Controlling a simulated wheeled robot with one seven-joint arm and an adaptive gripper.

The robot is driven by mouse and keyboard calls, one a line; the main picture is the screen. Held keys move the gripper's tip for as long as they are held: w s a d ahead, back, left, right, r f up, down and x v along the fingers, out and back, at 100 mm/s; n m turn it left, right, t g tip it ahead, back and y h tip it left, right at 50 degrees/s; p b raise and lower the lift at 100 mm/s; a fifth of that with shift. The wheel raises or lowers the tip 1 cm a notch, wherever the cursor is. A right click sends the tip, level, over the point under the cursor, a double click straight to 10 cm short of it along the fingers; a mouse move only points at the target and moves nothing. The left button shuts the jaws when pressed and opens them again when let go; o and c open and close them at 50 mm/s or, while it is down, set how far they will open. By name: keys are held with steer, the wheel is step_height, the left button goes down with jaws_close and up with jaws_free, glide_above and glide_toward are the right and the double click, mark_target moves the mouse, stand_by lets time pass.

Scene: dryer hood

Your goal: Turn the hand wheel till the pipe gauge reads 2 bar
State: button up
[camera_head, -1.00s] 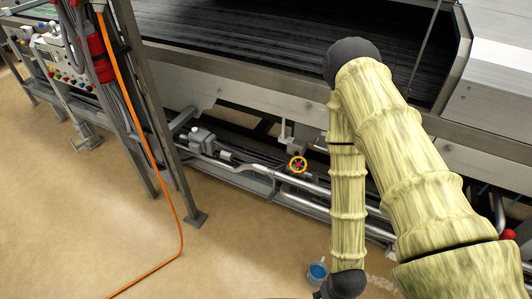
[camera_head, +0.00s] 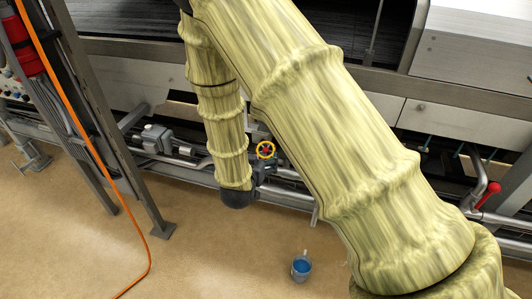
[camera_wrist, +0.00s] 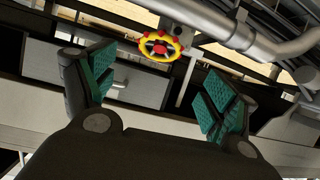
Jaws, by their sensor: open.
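The hand wheel (camera_head: 266,150) has a yellow rim with red parts at its middle. It sits by the pipes under the machine, just right of my forearm. In the wrist view the wheel (camera_wrist: 160,46) shows whole at the top, beyond the fingertips and between them. My gripper (camera_wrist: 157,86) is open and empty, its green-padded fingers spread wide and apart from the wheel. In the head view the gripper is mostly hidden by my arm, with a dark part showing just below the wheel. I cannot make out a pipe gauge or a reading in either view.
Metal pipes (camera_head: 290,196) run low along the machine. A red-handled lever (camera_head: 488,195) stands at the right. A cup with blue contents (camera_head: 301,266) is on the floor. A metal frame leg (camera_head: 130,160) and an orange cable (camera_head: 104,190) are at the left. The front floor is mostly clear.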

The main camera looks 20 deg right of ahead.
mark_target(265, 149)
steer(key=x, duration=1)
steer(key=shift+w+d+f, duration=0.15)
steer(key=shift+d+f, duration=0.1)
steer(key=c, duration=1)
